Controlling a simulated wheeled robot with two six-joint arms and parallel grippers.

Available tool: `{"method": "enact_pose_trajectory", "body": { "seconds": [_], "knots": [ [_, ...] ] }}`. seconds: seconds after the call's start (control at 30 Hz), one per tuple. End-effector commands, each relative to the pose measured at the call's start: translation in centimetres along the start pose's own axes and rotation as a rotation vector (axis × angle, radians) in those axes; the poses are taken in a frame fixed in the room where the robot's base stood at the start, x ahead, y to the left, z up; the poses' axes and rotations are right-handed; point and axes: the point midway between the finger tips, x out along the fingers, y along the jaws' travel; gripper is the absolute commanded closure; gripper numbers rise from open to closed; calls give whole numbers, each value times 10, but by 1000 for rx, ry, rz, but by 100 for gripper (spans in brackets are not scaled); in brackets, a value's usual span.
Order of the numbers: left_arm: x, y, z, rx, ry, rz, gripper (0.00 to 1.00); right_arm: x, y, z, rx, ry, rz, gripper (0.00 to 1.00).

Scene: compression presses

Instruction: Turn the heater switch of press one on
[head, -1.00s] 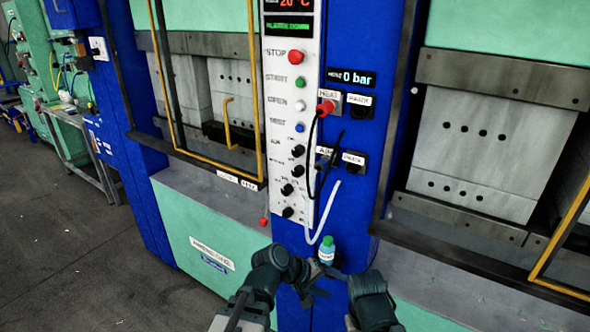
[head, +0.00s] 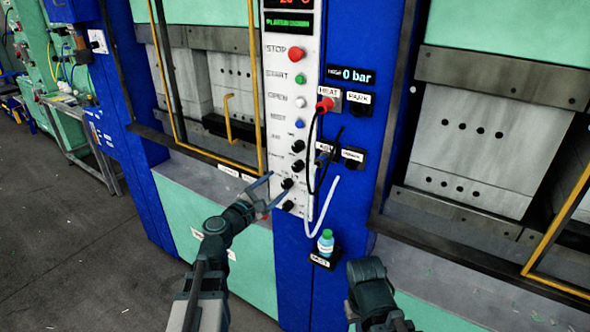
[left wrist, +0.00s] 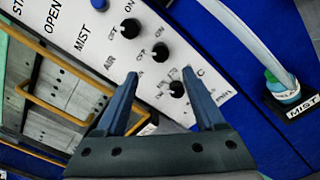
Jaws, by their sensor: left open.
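The white control panel (head: 279,130) of the press carries several black rotary knobs in its lower part, one of them (head: 298,146) below the blue button. In the left wrist view, an upper knob (left wrist: 130,28), a middle knob (left wrist: 160,50) and a lower knob (left wrist: 176,89) show with OFF and ON marks. The small labels are too blurred to tell which knob is the heater switch. My left gripper (head: 270,190) is open and empty in front of the lower knobs. In the left wrist view its fingers (left wrist: 160,73) point at the lower knobs.
Red plug (head: 325,104) sits in the HEAT socket with a black cable hanging. A white hose (head: 325,215) loops down beside the panel. A small bottle (head: 326,242) stands on a holder below. A yellow guard frame (head: 259,90) runs left of the panel.

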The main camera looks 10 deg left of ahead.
Motion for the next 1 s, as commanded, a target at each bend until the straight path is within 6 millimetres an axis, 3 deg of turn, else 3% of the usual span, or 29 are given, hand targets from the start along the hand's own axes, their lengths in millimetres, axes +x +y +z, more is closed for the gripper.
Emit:
{"method": "enact_pose_trajectory", "body": {
  "seconds": [0.03, 0.2, 0.5, 0.7, 1.0],
  "knots": [
    [15, 1, -1, 1, -2, -3, 29, 0, 0, 0, 0, 0, 0, 100],
    [51, 1, -1, 1, -3, -3, 29, 0, 0, 0, 0, 0, 0, 100],
    [97, 0, 0, 2, -2, -3, 29, 0, 0, 0, 0, 0, 0, 100],
    [108, 0, 0, 2, -1, -2, 29, 0, 0, 0, 0, 0, 0, 100],
    [110, -1, 0, 2, 0, -1, 29, 0, 0, 0, 0, 0, 0, 100]
  ]
}}
